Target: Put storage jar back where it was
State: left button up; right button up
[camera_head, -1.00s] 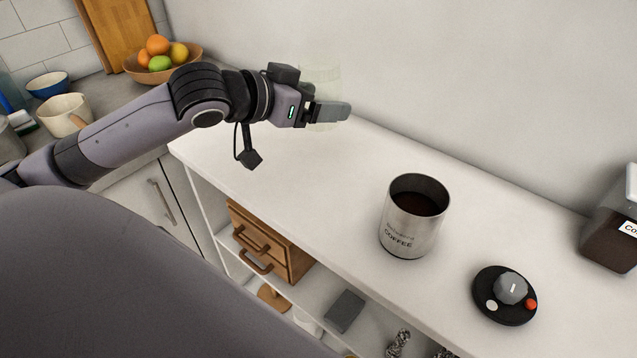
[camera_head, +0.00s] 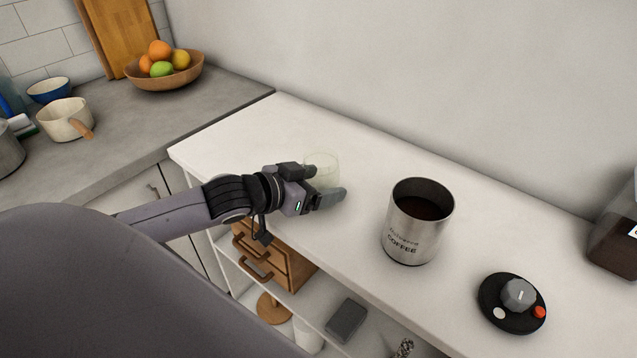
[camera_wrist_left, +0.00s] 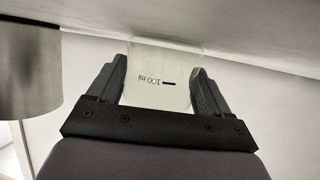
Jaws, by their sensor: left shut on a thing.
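A clear glass vessel (camera_head: 322,165), marked "100 ml" in the left wrist view (camera_wrist_left: 160,85), is between the fingers of my left gripper (camera_head: 330,190). The gripper is shut on it over the white top, left of the canister. I cannot tell whether its base touches the top. A metal canister (camera_head: 410,245) lettered "COFFEE" stands upright and open on the white top, with dark contents inside. Its side also shows at the left of the left wrist view (camera_wrist_left: 28,80). I cannot tell which of these is the storage jar. My right gripper is out of view.
A black disc with a grey knob (camera_head: 517,295) lies right of the canister. A dark-filled container (camera_head: 612,245) stands at the right edge. The white top (camera_head: 255,135) is clear at its far left. Below it are wooden drawers (camera_head: 275,255) and a grey block (camera_head: 346,318).

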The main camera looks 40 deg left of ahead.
pick_arm(q)
jog(key=shift+f, duration=0.1)
jog(key=o, duration=1.1)
jog(key=shift+o, duration=0.2)
jog(key=shift+r, duration=0.2)
jog(key=v, duration=0.5)
jog(key=p+v, duration=0.1)
jog(key=v, duration=0.6)
jog(key=shift+r, duration=0.1)
